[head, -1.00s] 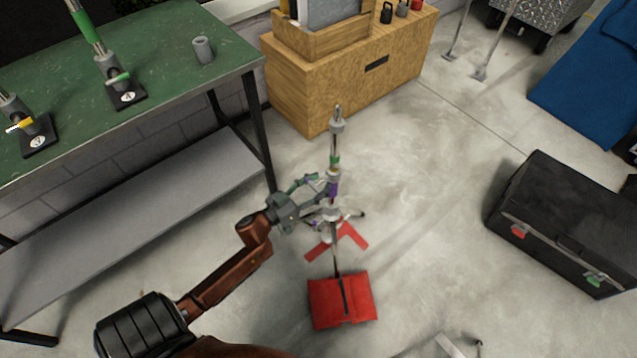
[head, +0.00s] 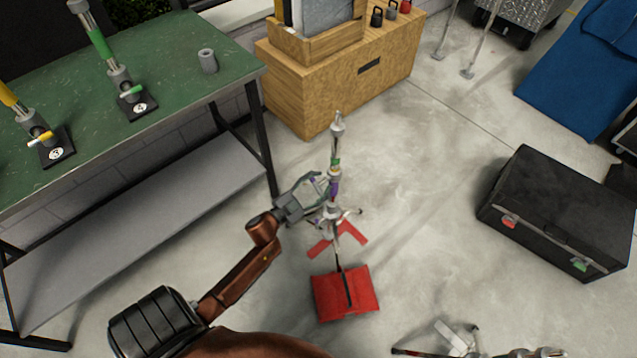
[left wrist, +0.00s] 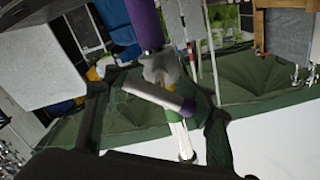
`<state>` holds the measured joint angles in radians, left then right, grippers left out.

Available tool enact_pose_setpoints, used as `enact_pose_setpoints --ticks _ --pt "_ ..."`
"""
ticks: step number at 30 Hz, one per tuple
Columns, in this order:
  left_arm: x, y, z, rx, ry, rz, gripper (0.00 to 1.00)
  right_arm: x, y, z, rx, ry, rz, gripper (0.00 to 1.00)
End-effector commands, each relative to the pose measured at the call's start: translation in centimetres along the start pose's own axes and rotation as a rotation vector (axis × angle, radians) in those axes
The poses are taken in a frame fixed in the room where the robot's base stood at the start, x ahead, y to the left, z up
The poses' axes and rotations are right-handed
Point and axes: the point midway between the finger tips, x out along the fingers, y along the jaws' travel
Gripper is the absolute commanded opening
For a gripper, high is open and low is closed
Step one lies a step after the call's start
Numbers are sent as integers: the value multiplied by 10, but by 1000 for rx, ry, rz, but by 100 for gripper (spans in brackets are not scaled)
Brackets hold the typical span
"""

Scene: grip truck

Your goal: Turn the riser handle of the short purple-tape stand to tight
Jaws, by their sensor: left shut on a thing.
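The short purple-tape stand (head: 334,187) stands upright on the floor in the middle of the head view, with purple and green bands on its riser. My left gripper (head: 322,188) reaches it from the left at the height of the purple band. In the left wrist view, the purple tube (left wrist: 145,24) rises at the top. The riser handle (left wrist: 160,97), a pale bar with a purple end, lies across between the fingers of my left gripper (left wrist: 155,118). The gripper is shut on it; the exact contact is hard to see. My right gripper is not in view.
A red sandbag (head: 345,292) lies at the stand's foot, near red floor tape (head: 322,246). A green-topped table (head: 185,62) with other stands is at left, a wooden cabinet (head: 340,85) behind, and a black case (head: 560,210) at right. Metal gear (head: 455,338) shows at the bottom edge.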

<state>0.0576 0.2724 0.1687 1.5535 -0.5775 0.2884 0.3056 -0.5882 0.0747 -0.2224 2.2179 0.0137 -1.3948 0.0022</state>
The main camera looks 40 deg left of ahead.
Motion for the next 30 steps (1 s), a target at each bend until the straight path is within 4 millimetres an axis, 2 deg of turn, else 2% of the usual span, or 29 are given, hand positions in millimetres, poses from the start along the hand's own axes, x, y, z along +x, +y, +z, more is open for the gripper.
enact_pose_setpoints --ticks 6,12,21,30 --pt "0 0 -1 206 0 0 22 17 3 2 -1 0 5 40" --pt "0 0 0 383 0 1 22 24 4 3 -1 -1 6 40" --pt "0 1 0 578 1 1 22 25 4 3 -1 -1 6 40" --pt "0 1 0 670 0 1 22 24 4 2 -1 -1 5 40"
